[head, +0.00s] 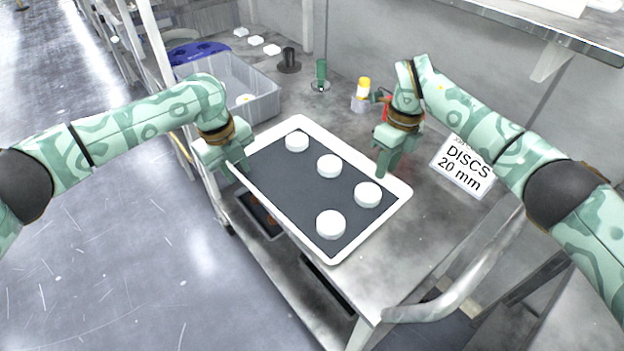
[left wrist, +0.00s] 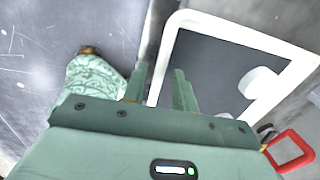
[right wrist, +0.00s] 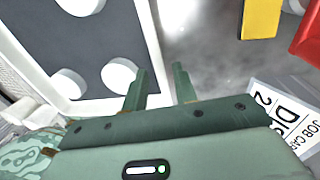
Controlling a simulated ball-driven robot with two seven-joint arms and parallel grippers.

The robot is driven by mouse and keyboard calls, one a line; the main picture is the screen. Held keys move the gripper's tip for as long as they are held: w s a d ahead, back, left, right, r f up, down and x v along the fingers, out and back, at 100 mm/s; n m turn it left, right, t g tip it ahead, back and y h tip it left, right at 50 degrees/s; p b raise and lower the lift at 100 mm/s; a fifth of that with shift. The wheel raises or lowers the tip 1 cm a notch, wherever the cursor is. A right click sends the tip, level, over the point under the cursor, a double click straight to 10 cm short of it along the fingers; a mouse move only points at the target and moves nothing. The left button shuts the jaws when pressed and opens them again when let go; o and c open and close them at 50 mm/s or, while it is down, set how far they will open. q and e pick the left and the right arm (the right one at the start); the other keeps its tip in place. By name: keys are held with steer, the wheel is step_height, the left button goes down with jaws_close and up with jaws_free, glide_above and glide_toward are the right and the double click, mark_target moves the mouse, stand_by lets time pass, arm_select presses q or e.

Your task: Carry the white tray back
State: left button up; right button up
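The white tray (head: 399,193) has a dark grey floor and a raised white rim, and lies along the table's left edge. Several white discs (head: 330,224) are spread over its floor. My left gripper (head: 237,168) points down at the tray's left rim. In the left wrist view the tray rim (left wrist: 222,28) runs down between my fingers (left wrist: 162,82), which stand apart. My right gripper (head: 382,170) points down at the right rim. In the right wrist view its fingers (right wrist: 160,86) stand apart, with the rim (right wrist: 148,30) near the left finger. I cannot tell whether either touches the rim.
A grey bin (head: 262,104) with a blue item (head: 197,53) stands behind my left gripper. A yellow-topped bottle (head: 362,90), a green fixture (head: 321,75) and a black one (head: 289,60) stand behind the tray. A disc sign (head: 462,165) lies right. A metal rail (head: 465,285) borders the front.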

arm_select(q)
steer(key=shift+f, duration=0.6)
arm_select(e)
steer(key=shift+s+f, duration=0.1)
steer(key=shift+f, duration=0.55)
arm_select(q)
jaws_close()
arm_select(e)
jaws_close()
arm_select(q)
steer(key=shift+r, duration=0.15)
arm_select(e)
steer(key=shift+r, duration=0.2)
